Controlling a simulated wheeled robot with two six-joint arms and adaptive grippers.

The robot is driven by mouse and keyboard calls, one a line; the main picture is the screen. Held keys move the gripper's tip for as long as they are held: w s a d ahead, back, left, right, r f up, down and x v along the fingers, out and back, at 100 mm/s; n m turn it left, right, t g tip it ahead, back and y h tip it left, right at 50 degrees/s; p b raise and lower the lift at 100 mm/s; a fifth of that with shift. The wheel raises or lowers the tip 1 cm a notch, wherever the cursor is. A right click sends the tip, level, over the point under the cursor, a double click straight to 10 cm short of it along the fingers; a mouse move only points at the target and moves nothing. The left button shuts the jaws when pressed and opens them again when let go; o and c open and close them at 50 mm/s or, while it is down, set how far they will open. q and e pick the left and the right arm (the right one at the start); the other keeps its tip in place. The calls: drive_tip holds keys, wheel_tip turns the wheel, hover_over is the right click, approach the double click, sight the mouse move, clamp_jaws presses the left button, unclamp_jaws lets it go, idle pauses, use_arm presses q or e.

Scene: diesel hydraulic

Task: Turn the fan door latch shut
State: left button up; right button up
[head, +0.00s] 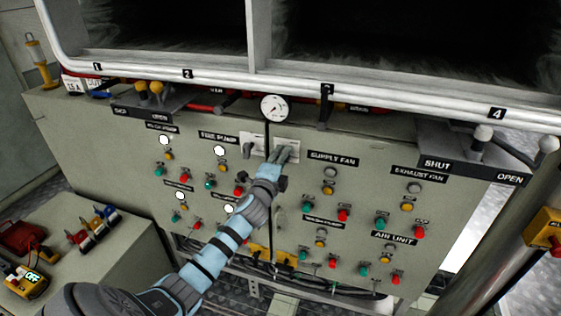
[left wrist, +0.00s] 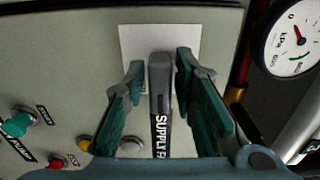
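The latch shows in the left wrist view as a grey bar handle (left wrist: 160,75) in front of a white plate (left wrist: 130,40). My left gripper (left wrist: 160,85) has a teal finger on each side of the bar. The fingers are apart, with a visible gap on the left side and a very narrow one on the right; I cannot tell whether the right finger touches. In the head view my left gripper (head: 285,154) is over the white plate (head: 291,143), and its fingers hide the bar. My right gripper is not in view.
A pressure gauge (head: 274,108) is just above the gripper. The black SUPPLY FAN label (head: 333,158) is to its right. Buttons and lamps cover the panel (head: 120,125). A pipe rail (head: 400,105) runs above. A SHUT/OPEN lever plate (head: 465,150) is at the right.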

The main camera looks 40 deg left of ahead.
use_arm(q)
drive_tip(key=shift+c, duration=0.4)
clamp_jaws()
drive_tip(key=n, duration=1.6)
drive_tip(key=shift+c, duration=0.6)
unclamp_jaws()
drive_tip(key=shift+n, duration=0.8)
drive_tip(key=o, duration=0.5)
